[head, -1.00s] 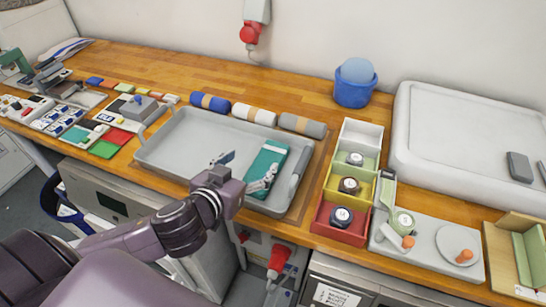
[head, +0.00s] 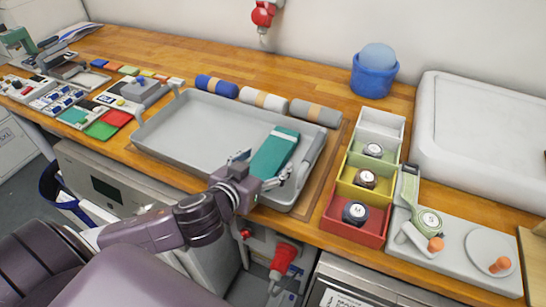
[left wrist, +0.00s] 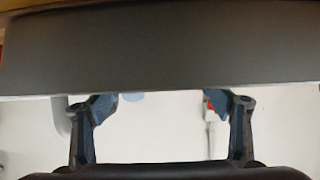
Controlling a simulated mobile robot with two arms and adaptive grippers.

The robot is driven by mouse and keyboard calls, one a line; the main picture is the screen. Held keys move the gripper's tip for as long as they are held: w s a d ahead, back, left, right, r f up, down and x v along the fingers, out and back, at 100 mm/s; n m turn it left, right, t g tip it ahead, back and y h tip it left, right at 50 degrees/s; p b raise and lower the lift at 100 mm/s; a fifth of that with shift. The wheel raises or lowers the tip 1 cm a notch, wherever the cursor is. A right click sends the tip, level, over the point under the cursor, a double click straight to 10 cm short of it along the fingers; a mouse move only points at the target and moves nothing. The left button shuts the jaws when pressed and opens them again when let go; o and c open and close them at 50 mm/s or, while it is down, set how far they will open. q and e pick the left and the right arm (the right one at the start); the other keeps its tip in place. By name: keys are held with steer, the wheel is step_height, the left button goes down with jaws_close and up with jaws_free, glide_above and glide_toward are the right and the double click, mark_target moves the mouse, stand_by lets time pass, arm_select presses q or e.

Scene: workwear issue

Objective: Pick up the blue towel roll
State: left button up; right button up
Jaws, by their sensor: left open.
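My left gripper (head: 262,167) is open and empty over the front right part of the tray, well apart from the blue roll. In the left wrist view its two fingers (left wrist: 160,103) are spread, with a dark grey surface across the top. The blue roll cannot be made out there. My right gripper is not in view.
The grey tray (head: 195,137) holds a teal and white item (head: 272,155). Coloured bins (head: 350,219) and a blue bucket (head: 373,80) stand to the right. Small parts and coloured pads (head: 101,130) crowd the left. Bare counter (head: 210,62) lies behind the rolls.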

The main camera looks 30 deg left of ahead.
mark_target(272, 154)
arm_select(q)
steer(key=x, duration=0.1)
steer(key=p+x, duration=0.1)
steer(key=x, duration=0.3)
steer(key=shift+w+a+r, duration=0.1)
steer(key=shift+a, duration=0.25)
steer(key=shift+w+f, duration=0.2)
steer(key=shift+w, duration=0.1)
steer(key=c, duration=1.3)
